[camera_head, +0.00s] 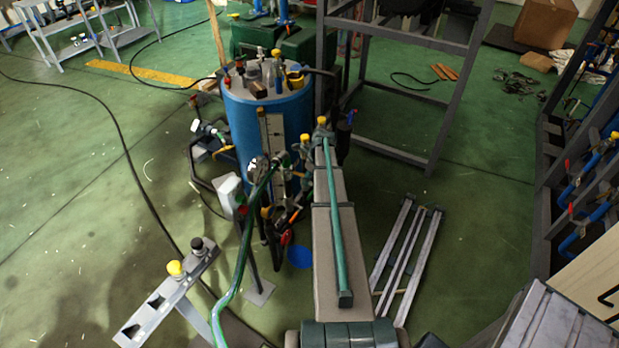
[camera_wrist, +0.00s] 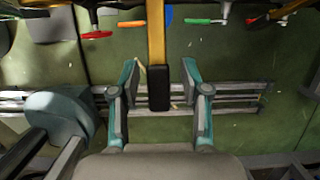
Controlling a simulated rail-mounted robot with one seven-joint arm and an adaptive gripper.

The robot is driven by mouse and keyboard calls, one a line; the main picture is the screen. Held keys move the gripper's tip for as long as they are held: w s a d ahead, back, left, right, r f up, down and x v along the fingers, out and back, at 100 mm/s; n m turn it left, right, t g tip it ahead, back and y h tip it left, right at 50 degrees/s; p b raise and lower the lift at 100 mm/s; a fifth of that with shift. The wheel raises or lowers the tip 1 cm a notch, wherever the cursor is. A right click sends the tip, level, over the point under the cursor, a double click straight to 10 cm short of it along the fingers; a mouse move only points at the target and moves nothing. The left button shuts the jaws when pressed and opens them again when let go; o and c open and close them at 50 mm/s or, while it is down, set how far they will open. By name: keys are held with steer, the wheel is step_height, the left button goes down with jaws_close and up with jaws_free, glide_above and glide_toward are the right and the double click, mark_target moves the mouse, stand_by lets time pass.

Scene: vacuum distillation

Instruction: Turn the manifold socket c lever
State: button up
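My gripper (camera_wrist: 160,80) is open in the wrist view, with its two teal-edged fingers apart. A yellow-orange bar (camera_wrist: 156,35) with a black end (camera_wrist: 158,90) reaches down from the top of that view and ends between the fingers in the picture. Gaps show on both sides; I cannot tell its depth. Lever handles line the top: red (camera_wrist: 97,35), orange (camera_wrist: 131,23), green (camera_wrist: 197,21) and another red (camera_wrist: 287,8). No label shows which belongs to socket c. In the head view, my gripper cannot be made out clearly among the fittings in front of the blue drum (camera_head: 242,128).
The blue drum's top carries several fittings (camera_head: 265,75). A dark metal frame (camera_head: 440,130) stands behind right. A grey slatted rack (camera_head: 405,250) lies on the green floor; a rack with blue pipes (camera_head: 590,175) stands at the right. Open floor (camera_head: 90,220) shows at the left.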

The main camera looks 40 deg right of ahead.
steer(key=v, duration=1.2)
stand_by(0.6)
